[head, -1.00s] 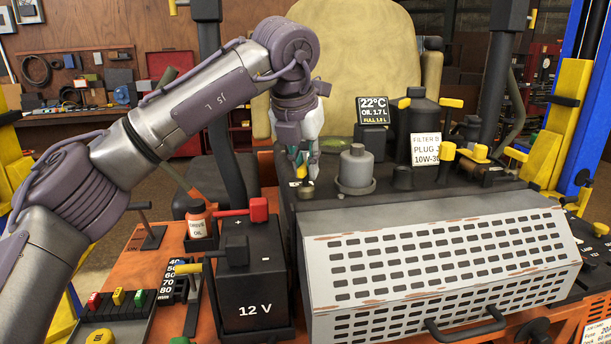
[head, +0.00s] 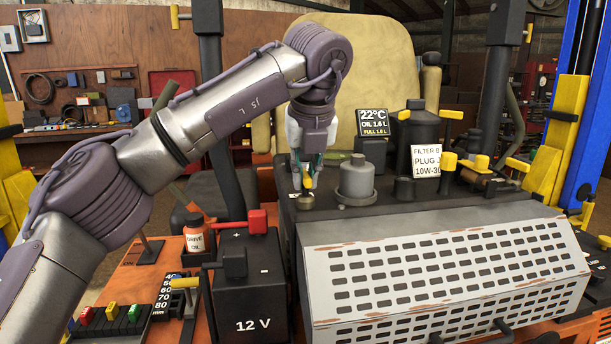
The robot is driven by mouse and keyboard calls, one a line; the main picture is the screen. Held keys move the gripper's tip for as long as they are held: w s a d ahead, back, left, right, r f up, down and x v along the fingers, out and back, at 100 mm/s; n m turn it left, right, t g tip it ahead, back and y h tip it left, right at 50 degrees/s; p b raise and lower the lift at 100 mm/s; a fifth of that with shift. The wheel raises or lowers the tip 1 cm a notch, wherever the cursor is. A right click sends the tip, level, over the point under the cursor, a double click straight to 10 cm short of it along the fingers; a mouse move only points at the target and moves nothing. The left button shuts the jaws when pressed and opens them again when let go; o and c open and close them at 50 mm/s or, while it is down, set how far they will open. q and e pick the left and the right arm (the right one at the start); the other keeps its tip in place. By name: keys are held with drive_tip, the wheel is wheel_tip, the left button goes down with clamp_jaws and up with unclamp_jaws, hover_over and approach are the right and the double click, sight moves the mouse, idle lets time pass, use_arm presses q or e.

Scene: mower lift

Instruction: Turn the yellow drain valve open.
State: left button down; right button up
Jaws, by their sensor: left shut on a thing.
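My left gripper (head: 307,172) reaches down from above onto the dark engine deck. It is shut on a small yellow handle (head: 307,182), which I take to be the drain valve. The handle stands on a round metal base (head: 306,201) at the deck's left end. The fingers hide part of the handle, so its exact angle is hard to tell. Behind it, a small display (head: 373,122) reads 22°C, oil 1.6 L, full 1.8 L. My right gripper is out of view.
A grey cylindrical cap (head: 357,178) stands just right of the gripper. Other yellow handles (head: 452,115) and a filter note (head: 425,162) are farther right. A 12 V battery (head: 247,285) and a drive oil bottle (head: 197,234) are at front left. A perforated grey cover (head: 450,270) fills the front.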

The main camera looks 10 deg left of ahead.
use_arm(q)
drive_tip(key=shift+r, duration=0.15)
drive_tip(key=c, duration=1.2)
unclamp_jaws()
drive_tip(key=v, duration=1.1)
drive_tip(key=shift+s+r, duration=0.25)
drive_tip(key=shift+r, duration=0.1)
